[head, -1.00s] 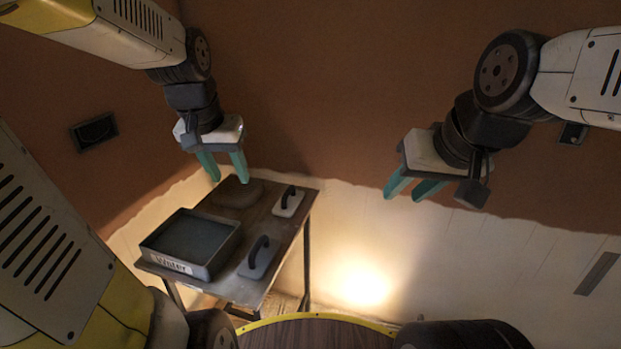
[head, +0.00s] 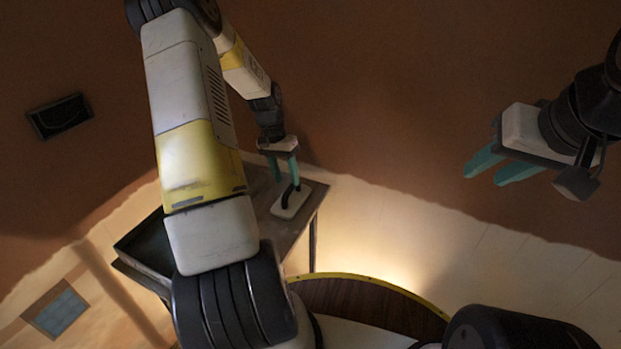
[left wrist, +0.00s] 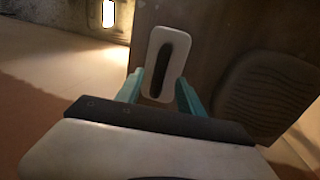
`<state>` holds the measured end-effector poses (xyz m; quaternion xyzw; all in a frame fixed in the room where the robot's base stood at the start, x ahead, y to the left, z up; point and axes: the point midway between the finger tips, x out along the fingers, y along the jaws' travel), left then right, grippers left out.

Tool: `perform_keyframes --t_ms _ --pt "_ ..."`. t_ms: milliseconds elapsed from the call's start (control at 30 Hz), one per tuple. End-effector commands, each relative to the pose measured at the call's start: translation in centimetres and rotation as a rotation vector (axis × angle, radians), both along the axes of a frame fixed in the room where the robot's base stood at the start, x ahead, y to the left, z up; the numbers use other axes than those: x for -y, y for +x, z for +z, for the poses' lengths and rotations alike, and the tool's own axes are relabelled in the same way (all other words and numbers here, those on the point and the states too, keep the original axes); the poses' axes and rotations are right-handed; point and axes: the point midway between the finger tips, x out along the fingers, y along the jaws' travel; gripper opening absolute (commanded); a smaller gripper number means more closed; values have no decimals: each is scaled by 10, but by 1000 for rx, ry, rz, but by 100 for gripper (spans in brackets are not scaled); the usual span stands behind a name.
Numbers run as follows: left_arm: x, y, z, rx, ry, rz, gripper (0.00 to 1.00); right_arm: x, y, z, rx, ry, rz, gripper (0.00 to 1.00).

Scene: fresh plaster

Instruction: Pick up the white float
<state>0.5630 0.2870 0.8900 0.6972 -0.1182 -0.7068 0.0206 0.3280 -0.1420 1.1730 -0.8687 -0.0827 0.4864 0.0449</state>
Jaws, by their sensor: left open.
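The white float (head: 286,211), a pale plate with a dark arched handle, lies on the table near its far right edge. In the left wrist view the white float (left wrist: 180,62) lies just beyond the fingertips, its dark handle lined up with the gap between them. My left gripper (head: 284,180) is over the table, above and at the far side of the float, fingers pointing down. In the left wrist view my left gripper (left wrist: 160,88) is open and empty. My right gripper (head: 500,171) is open and empty, in the air at the right.
The table (head: 305,236) stands by the wall. The dark tray (head: 150,246) on its left is partly hidden by my left arm. A dark rounded ridged mound (left wrist: 265,88) lies beside the float in the left wrist view. The air around my right gripper is clear.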

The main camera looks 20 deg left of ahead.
Motion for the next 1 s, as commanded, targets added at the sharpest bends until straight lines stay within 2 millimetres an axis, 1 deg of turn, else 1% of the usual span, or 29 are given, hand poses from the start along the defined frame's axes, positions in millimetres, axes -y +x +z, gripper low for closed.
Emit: perform_keyframes --t_ms 333,467,667,767,800,867,900,1000 --pt "11 -1 -47 -3 -1 -2 45 0 0 0 0 0 0 36" --pt "12 -1 -55 -1 0 -1 45 0 0 0 0 0 0 36" --pt "12 -1 -55 0 1 0 45 0 0 0 0 0 0 36" --pt "12 -1 -55 0 1 0 27 0 0 0 0 0 0 36" --pt "12 -1 -55 0 1 0 19 0 0 0 0 0 0 36" --pt "12 -1 -55 0 1 0 8 0 0 0 0 0 0 36" --pt "12 -1 -55 0 1 0 0 0 0 0 0 0 0 36" --pt "12 -1 -55 0 1 0 0 0 0 0 0 0 0 36"
